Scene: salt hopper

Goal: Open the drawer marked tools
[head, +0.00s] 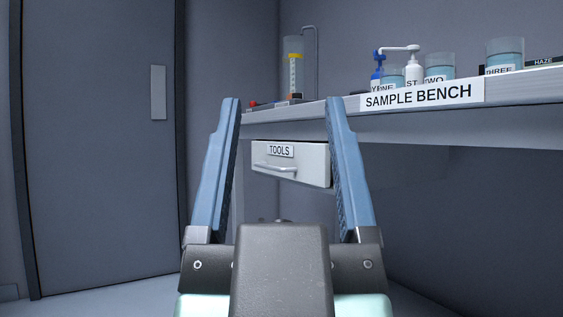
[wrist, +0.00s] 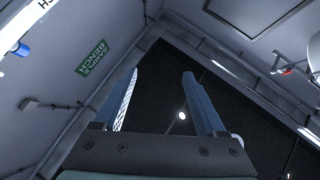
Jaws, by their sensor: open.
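The drawer (head: 305,170) marked TOOLS hangs under the sample bench in the head view. It is a pale box with a bar handle (head: 274,168) on its front, below the label. Whether it is fully shut is hard to tell. My gripper (head: 283,103) is open and empty, its two blue fingers pointing up in the picture. The drawer front shows between the fingers, and the right finger covers the space at its right edge. The handle is not between the fingertips. In the wrist view my gripper (wrist: 160,75) points at walls and a dark area, with no drawer visible.
The sample bench (head: 420,122) runs along the right, carrying a pump bottle (head: 413,68), several labelled beakers and a tall cylinder (head: 293,65). A grey door (head: 95,140) with a handle plate stands at left. Open floor shows below the door.

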